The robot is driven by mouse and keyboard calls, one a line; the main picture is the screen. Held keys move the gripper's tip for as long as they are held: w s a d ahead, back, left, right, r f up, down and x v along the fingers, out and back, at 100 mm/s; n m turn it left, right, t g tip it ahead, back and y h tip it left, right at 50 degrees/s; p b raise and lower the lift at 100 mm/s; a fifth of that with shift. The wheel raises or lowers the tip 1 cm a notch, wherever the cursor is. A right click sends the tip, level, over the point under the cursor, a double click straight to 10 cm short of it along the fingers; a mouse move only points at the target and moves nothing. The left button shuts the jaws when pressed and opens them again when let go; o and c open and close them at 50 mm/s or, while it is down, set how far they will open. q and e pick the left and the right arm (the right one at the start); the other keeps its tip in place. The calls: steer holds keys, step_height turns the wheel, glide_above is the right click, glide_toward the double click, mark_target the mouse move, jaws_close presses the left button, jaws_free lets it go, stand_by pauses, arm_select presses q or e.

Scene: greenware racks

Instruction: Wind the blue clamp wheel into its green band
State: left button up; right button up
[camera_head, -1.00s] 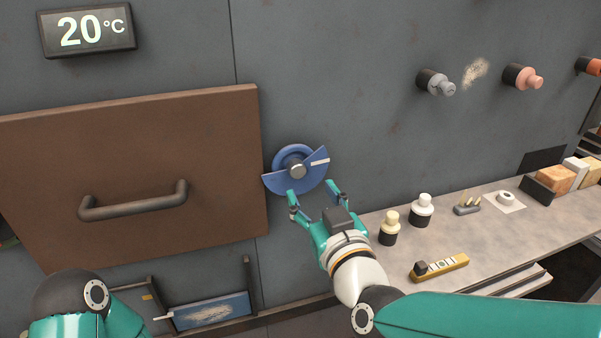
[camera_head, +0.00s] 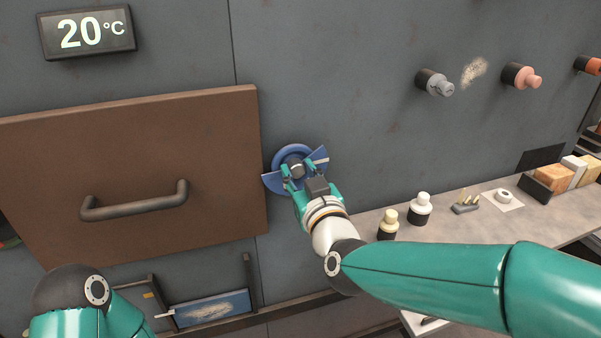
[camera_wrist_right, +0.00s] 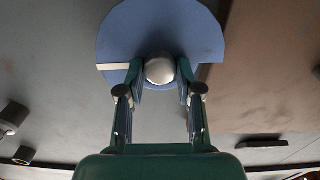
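The blue clamp wheel (camera_head: 290,153) is on the grey wall right of the brown door, with a round metal hub, a wider blue part-disc and a white mark. It also fills the top of the right wrist view (camera_wrist_right: 160,25). My right gripper (camera_head: 300,177) is at the wheel, partly covering its lower part. In the right wrist view its two fingers (camera_wrist_right: 160,75) stand on either side of the hub, seemingly with narrow gaps, so it looks open around it. No green band can be made out. My left gripper is out of view.
A brown door (camera_head: 140,150) with a dark bar handle (camera_head: 135,205) is left of the wheel. Coloured knobs (camera_head: 434,83) stick out of the wall at right. A grey shelf (camera_head: 470,245) below holds small bottles (camera_head: 420,209) and blocks. A display (camera_head: 88,32) reads 20 °C.

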jaws_close()
steer(key=m+b, duration=0.2)
steer(key=b, duration=0.1)
steer(key=shift+f+m, duration=0.15)
steer(key=shift+m, duration=0.15)
steer(key=m+b, duration=0.3)
steer(key=shift+d+m, duration=0.1)
steer(key=shift+m, duration=0.2)
steer(key=m+b, duration=0.4)
steer(key=m, duration=0.1)
steer(key=shift+d+f, duration=0.1)
steer(key=m+b, duration=0.2)
steer(key=m, duration=0.3)
steer(key=shift+w+d+m+b, duration=0.1)
steer(key=shift+m+b, duration=0.3)
